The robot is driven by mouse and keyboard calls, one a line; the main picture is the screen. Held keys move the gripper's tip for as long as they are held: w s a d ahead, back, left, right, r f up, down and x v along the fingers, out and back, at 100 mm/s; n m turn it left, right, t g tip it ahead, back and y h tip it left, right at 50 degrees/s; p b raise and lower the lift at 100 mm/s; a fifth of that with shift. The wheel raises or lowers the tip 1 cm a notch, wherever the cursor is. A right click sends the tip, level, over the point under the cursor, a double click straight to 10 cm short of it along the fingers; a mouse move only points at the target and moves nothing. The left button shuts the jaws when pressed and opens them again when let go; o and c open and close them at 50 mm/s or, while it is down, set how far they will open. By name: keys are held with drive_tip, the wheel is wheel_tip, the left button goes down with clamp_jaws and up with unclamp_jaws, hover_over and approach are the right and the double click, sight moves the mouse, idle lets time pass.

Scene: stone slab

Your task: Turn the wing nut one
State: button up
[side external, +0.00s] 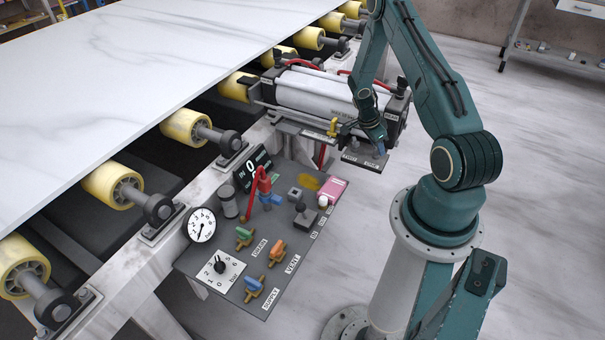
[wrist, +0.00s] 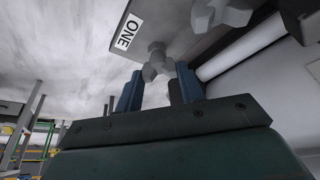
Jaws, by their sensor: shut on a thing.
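Wing nut one (wrist: 156,60) is a grey lobed knob on a plate, beside a white label (wrist: 128,31) reading ONE in the wrist view. My gripper (wrist: 159,80) has its two blue fingers on either side of this wing nut, shut on it. In the side external view my gripper (side external: 381,149) points down at a dark plate (side external: 350,158) with small white labels, at the end of the cylinder. The wing nut itself is too small or hidden to make out there.
A second grey wing nut (wrist: 222,12) sits close to the right in the wrist view. The white cylinder (side external: 312,94) is right behind my gripper. A control panel (side external: 222,262) with a gauge and coloured valve handles stands below, and yellow rollers (side external: 113,185) carry the stone slab (side external: 120,70).

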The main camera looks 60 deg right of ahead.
drive_tip(key=o, duration=1)
drive_tip(key=shift+r, duration=0.1)
drive_tip(key=v, duration=1.3)
drive_tip(key=shift+a+r, duration=0.25)
drive_tip(key=shift+w, duration=0.15)
